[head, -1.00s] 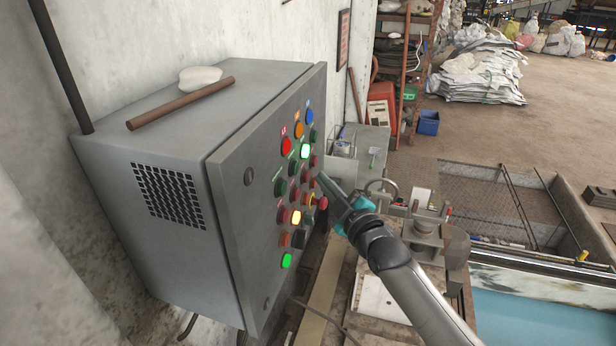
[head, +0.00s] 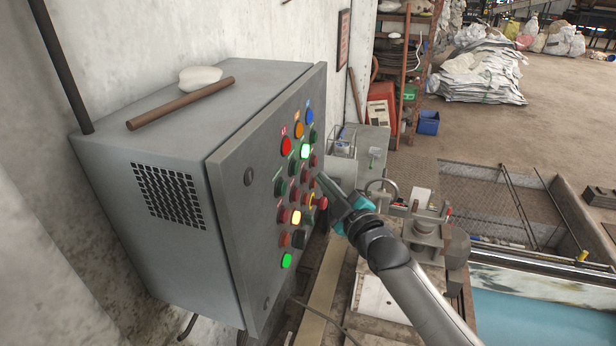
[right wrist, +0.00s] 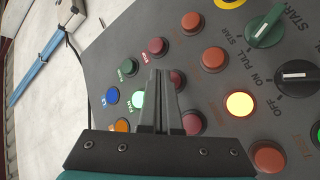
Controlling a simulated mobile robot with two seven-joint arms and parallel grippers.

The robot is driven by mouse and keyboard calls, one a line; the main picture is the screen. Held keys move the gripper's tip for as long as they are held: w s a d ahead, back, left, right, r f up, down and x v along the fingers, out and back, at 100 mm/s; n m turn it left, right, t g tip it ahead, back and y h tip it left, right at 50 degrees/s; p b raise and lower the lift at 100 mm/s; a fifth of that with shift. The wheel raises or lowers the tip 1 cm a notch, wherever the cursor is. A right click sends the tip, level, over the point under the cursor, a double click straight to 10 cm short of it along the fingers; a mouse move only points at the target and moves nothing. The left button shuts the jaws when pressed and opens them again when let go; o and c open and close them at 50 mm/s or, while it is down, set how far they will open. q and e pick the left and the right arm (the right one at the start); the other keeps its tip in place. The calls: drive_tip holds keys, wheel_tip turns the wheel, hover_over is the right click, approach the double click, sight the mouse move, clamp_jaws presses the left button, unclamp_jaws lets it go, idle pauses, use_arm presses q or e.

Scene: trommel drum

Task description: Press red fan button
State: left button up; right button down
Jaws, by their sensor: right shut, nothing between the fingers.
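The grey control cabinet (head: 232,240) carries several coloured buttons on its front panel. Red buttons show in the head view, one of them (head: 313,160) close to my fingertips. In the right wrist view, dark red buttons lie around the fingers: one (right wrist: 157,46) beyond the tips, one (right wrist: 177,79) just right of them and one (right wrist: 192,123) lower right. A lit green button (right wrist: 139,101) is left of the fingers; its label is too small to read surely. My right gripper (head: 320,176) is shut and empty, its tips at the panel; contact cannot be told. It also shows in the right wrist view (right wrist: 160,76). My left gripper is not in view.
Black and green rotary switches (right wrist: 296,78) and a lit yellow button (right wrist: 240,104) share the panel. A rusty bar (head: 180,104) and a pale stone (head: 200,78) lie on the cabinet. Machinery (head: 425,215) stands right of my arm.

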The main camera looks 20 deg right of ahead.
drive_tip(key=shift+a, duration=0.1)
drive_tip(key=shift+w+a, duration=0.2)
drive_tip(key=shift+w, duration=0.05)
drive_tip(key=shift+w+a, duration=0.25)
drive_tip(key=shift+a, duration=0.15)
idle(0.7)
drive_tip(key=shift+d, duration=0.1)
drive_tip(key=shift+s+d+p, duration=0.45)
drive_tip(key=shift+s+d, duration=0.1)
drive_tip(key=shift+d, duration=0.05)
drive_tip(key=s+d, duration=0.1)
drive_tip(key=d, duration=0.1)
drive_tip(key=s+d+p, duration=0.1)
drive_tip(key=s+d, duration=0.1)
idle(0.6)
